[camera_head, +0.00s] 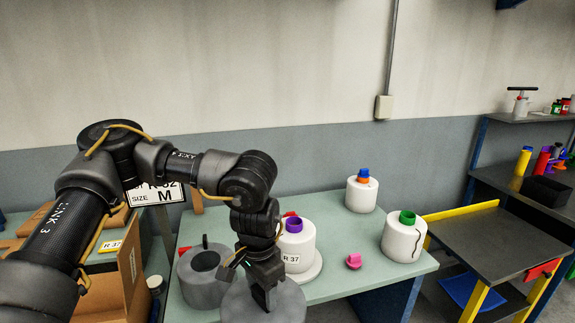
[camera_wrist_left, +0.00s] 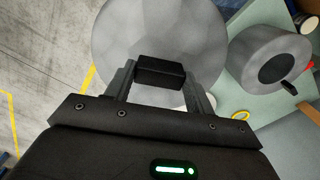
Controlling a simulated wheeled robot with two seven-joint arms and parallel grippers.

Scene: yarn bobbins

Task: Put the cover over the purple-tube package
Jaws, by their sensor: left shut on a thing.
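The purple-tube package (camera_head: 298,249) is a white bobbin with a purple tube on top and an "R 37" label. It stands on a round white base on the green table. My left gripper (camera_head: 264,290) is shut on the black handle of a grey round cover (camera_head: 240,306), in front of the package and a little to its left in the head view. In the left wrist view the fingers grip the handle (camera_wrist_left: 160,72) in the middle of the grey cover (camera_wrist_left: 155,25). The cover's lower part is cut off by the frame. My right gripper is out of view.
White bobbins with a blue-orange tube (camera_head: 361,195) and a green tube (camera_head: 402,242) stand to the right. A pink piece (camera_head: 354,261) lies between. Cardboard boxes (camera_head: 118,275) are at left.

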